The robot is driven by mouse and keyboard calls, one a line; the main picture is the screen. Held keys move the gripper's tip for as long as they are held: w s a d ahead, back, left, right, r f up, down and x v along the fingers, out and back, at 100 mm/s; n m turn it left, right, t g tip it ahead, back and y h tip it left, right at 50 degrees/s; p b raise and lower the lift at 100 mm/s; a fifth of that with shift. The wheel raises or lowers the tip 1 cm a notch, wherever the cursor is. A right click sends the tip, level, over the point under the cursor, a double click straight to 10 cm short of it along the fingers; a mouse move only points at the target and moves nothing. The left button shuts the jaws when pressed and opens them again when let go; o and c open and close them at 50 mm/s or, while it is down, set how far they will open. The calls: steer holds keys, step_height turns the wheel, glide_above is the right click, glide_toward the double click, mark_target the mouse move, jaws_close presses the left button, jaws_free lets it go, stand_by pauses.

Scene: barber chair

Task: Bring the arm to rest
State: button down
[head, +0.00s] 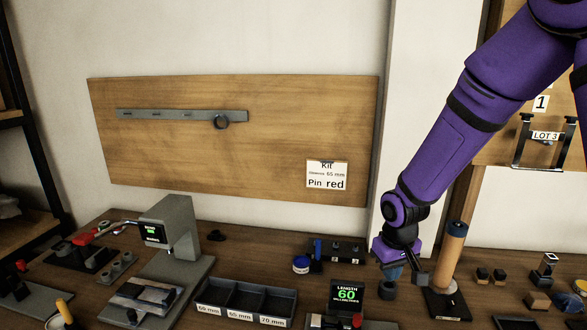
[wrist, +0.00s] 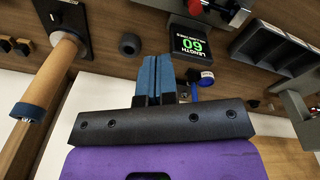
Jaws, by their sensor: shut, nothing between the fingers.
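My purple arm (head: 455,130) reaches down from the upper right in the head view. My gripper (head: 393,273) points down above the back of the bench, beside a wooden post (head: 450,257). In the wrist view the two blue fingers of my gripper (wrist: 154,78) lie side by side with only a thin line between them. They are shut with nothing held. Whether the fingertips touch anything below is hard to tell.
A length display reading 60 (head: 347,298) stands left of my gripper. A three-compartment bin (head: 245,301) and a grey press (head: 172,235) are farther left. Small blocks (head: 540,300) lie right of the post. A wooden board (head: 250,165) hangs behind.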

steer(key=s+d+r+m+t, duration=0.1)
steer(key=s+d+r, duration=0.3)
steer(key=r, duration=0.5)
steer(key=s+d+r+m+t, duration=0.1)
steer(key=s+r, duration=0.4)
steer(key=r, duration=0.4)
steer(key=s+d+r+t, duration=0.1)
steer(key=s+r, duration=0.3)
steer(key=s, duration=0.3)
steer(key=s+d+r+m+t, duration=0.1)
steer(key=s+r, duration=0.3)
steer(key=s, duration=0.3)
steer(key=shift+r, duration=0.3)
